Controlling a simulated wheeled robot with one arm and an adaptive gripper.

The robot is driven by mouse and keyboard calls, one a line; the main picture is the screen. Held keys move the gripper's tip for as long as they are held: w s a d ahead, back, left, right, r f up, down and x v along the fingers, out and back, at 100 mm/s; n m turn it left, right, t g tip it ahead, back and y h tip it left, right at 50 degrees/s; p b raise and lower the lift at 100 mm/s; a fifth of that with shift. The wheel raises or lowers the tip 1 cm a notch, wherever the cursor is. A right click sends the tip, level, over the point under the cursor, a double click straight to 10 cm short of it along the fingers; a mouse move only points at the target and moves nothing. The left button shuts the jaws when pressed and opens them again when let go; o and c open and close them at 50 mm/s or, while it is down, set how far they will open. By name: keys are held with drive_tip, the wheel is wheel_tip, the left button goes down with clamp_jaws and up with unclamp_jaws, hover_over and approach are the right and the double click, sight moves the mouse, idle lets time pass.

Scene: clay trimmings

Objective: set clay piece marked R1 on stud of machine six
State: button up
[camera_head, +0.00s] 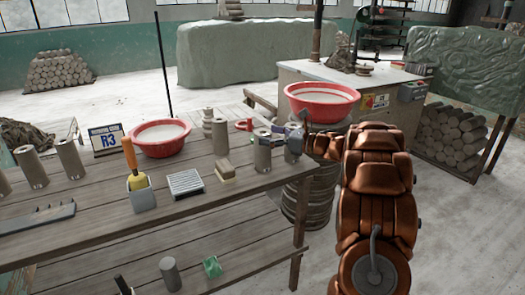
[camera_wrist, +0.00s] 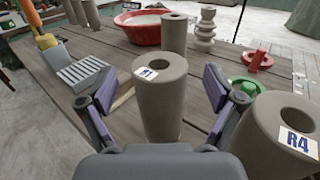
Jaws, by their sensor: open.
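A grey hollow clay cylinder (camera_wrist: 160,105) stands upright on the table between my gripper's open fingers (camera_wrist: 160,98) in the wrist view. Its small label is tilted and hard to read, possibly R1. The fingers are on either side of it, seemingly apart from it. In the head view, this looks like the cylinder (camera_head: 262,152) near the table's right end, with my gripper (camera_head: 293,140) at its right. A clay piece marked R4 (camera_wrist: 280,140) stands close to the right finger. I cannot make out a stud or a machine number six.
A second red bowl (camera_head: 322,104) stands behind my gripper.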

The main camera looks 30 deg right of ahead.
drive_tip(key=shift+x, duration=1.2)
drive_tip(key=shift+c, duration=0.2)
clamp_jaws()
